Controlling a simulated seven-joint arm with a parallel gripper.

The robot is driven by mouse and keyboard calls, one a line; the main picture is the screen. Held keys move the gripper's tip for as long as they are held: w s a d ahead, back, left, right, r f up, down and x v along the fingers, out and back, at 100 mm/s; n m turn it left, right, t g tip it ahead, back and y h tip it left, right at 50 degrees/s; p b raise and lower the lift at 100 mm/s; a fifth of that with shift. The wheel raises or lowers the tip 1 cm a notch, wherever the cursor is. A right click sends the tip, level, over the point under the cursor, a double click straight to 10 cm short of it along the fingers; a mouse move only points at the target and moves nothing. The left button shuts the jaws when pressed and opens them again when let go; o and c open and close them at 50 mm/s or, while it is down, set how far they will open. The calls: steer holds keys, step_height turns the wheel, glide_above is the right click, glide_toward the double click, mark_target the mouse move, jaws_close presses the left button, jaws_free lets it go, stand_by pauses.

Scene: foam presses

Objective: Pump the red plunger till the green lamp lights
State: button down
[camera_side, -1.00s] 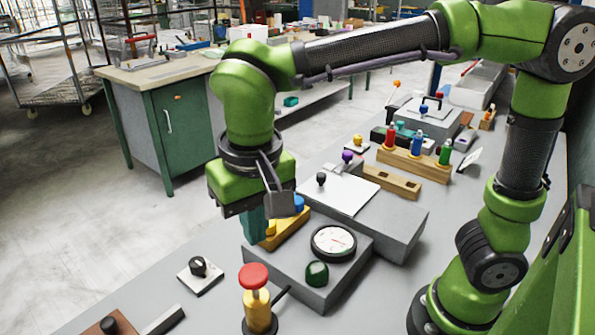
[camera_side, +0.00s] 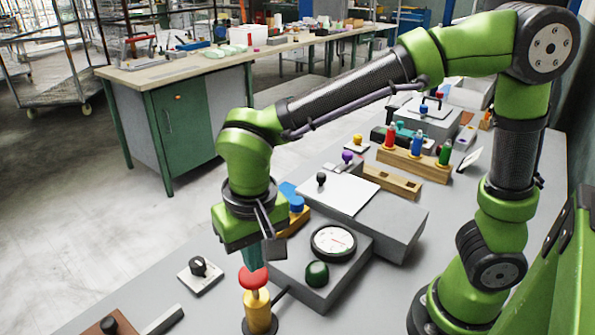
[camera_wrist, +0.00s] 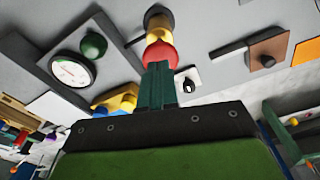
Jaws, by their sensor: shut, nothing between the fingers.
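The red plunger (camera_side: 253,278) is a round knob on top of a yellow pump body (camera_side: 258,312) at the front of the bench. It also shows in the wrist view (camera_wrist: 159,53). My gripper (camera_side: 252,262) is shut and empty, its teal fingers pointing down with the tips at or just above the red knob; I cannot tell if they touch. In the wrist view the fingers (camera_wrist: 157,85) overlap the knob's lower edge. The green lamp (camera_side: 317,273) is a dark green dome on the grey box and looks unlit. The white dial gauge (camera_side: 333,241) sits beside it.
A black knob on a white plate (camera_side: 199,271) stands left of the pump. A blue and yellow object (camera_side: 292,200) lies behind my gripper. A wooden rack (camera_side: 412,164) with coloured pegs is farther back. The bench between pump and knob plate is clear.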

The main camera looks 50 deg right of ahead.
mark_target(257, 278)
steer(key=shift+f, duration=0.95)
steer(key=shift+f, duration=2)
steer(key=s, duration=0.2)
steer(key=s+a+r, duration=0.1)
steer(key=shift+w+r, duration=0.1)
